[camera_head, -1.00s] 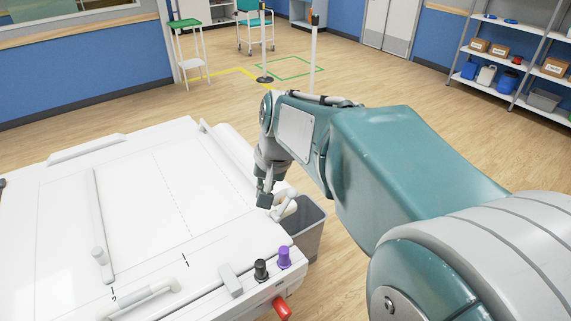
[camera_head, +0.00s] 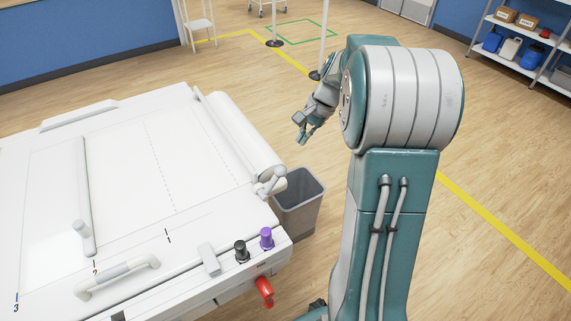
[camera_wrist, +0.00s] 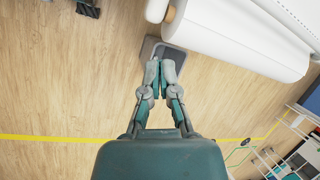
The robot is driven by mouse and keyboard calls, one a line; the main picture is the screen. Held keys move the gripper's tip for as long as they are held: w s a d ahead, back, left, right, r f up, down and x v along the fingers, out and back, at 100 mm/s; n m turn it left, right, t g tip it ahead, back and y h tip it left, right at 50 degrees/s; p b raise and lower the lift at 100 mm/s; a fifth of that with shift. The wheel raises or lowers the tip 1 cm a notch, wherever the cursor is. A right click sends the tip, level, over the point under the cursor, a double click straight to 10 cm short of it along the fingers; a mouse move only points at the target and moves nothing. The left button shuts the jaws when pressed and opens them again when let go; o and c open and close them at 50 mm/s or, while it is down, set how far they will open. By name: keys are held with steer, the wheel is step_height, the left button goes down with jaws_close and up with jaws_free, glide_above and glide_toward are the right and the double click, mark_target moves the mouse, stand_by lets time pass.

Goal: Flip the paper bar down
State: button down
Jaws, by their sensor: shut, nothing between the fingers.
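A white machine with a flat top (camera_head: 110,140) stands at the left in the head view. A long white bar with a round knob (camera_head: 83,190) lies flat on it at the left. A paper roll (camera_head: 240,140) lies along its right edge, with a small pale crank-like part (camera_head: 270,182) at its near end. I cannot tell which is the paper bar. My gripper (camera_head: 300,128) hangs in the air to the right of the roll, apart from it. In the wrist view my gripper (camera_wrist: 160,64) is shut and empty, with the roll (camera_wrist: 240,40) beyond it to the right.
A grey bin (camera_head: 299,205) stands on the floor beside the machine, below the roll's near end. Black (camera_head: 240,250) and purple (camera_head: 266,238) knobs, a red handle (camera_head: 264,291) and a white handle (camera_head: 117,277) are at the machine's front. Open floor lies to the right.

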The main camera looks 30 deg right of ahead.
steer(key=x, duration=0.6)
steer(key=a+x, duration=0.1)
steer(key=x, duration=0.2)
steer(key=shift+s+r, duration=0.1)
steer(key=shift+s, duration=0.3)
steer(key=shift+s+a+r, duration=0.45)
steer(key=shift+a, duration=0.05)
steer(key=shift+a, duration=0.1)
steer(key=shift+w+r, duration=0.1)
steer(key=shift+r, duration=0.1)
